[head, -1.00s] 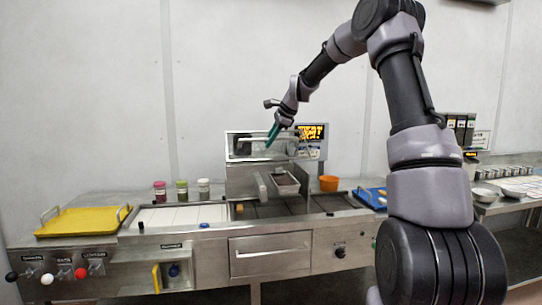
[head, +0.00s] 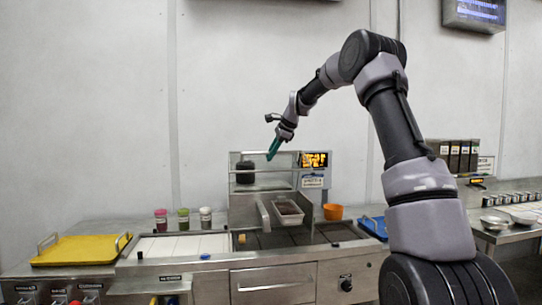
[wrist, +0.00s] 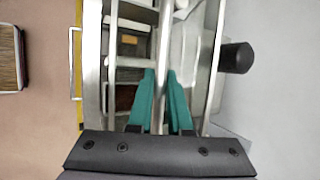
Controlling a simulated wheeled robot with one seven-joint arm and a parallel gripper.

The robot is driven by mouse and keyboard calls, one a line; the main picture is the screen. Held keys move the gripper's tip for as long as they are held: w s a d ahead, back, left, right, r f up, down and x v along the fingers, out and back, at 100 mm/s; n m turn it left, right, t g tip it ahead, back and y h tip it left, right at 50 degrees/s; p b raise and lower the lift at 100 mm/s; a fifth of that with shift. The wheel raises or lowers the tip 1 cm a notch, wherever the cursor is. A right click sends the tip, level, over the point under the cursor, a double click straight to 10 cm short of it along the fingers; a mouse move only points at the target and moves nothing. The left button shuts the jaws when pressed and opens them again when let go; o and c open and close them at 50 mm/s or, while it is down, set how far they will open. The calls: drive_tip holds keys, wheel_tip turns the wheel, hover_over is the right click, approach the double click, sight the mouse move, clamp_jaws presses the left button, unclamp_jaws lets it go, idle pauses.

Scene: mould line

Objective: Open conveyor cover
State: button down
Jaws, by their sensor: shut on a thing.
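The conveyor cover (head: 262,181) is a clear panel in a metal frame, standing upright behind the conveyor and left of the orange-lit display. My gripper (head: 270,157), with teal fingers, is at the cover's upper edge. In the wrist view the two fingers (wrist: 160,76) are shut on a pale metal bar, the cover's handle (wrist: 164,35), which runs up between them. The cover's frame (wrist: 210,80) runs alongside the fingers. The exact contact is small in the head view.
A metal tray of dark material (head: 288,212) sits on the conveyor below the cover. An orange bowl (head: 333,212) and a blue tray (head: 374,227) are to the right. Several lidded jars (head: 183,218) and a yellow tray (head: 80,249) are to the left. The air above the cover is clear.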

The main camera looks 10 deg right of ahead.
drive_tip(key=c, duration=1.1)
unclamp_jaws()
drive_tip(key=shift+d, duration=0.1)
drive_tip(key=shift+v, duration=5.35)
